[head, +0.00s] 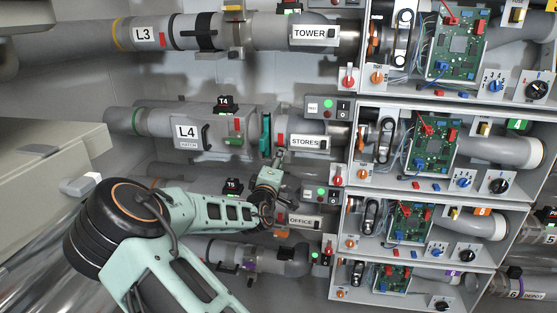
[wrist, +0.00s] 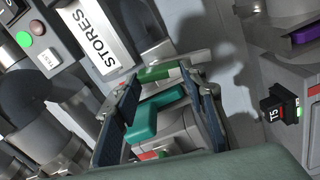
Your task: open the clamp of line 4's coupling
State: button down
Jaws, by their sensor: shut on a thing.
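Line 4's pipe, labelled L4 (head: 187,131), runs across the middle of the head view toward the STORES label (head: 306,142). A teal clamp lever (head: 266,132) stands upright at its coupling, between the grey housing (head: 222,118) and the STORES section. My gripper (head: 279,158) is at the coupling's lower side, reaching up from below. A green part (wrist: 160,74) shows near the fingertips. My fingers hide part of the coupling; whether the clamp is loose cannot be told.
Line 3 (head: 150,35) runs above and the OFFICE line (head: 300,220) below, close to my arm. Control boxes with a green board (head: 428,143) stand at right. A black T5 tag (wrist: 283,112) is near my gripper. A grey cabinet (head: 45,170) stands at left.

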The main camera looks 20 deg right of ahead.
jog(key=shift+f+n, duration=0.1)
jog(key=shift+n, duration=1)
jog(key=c, duration=1.2)
grip_release()
jog(key=v, duration=1.2)
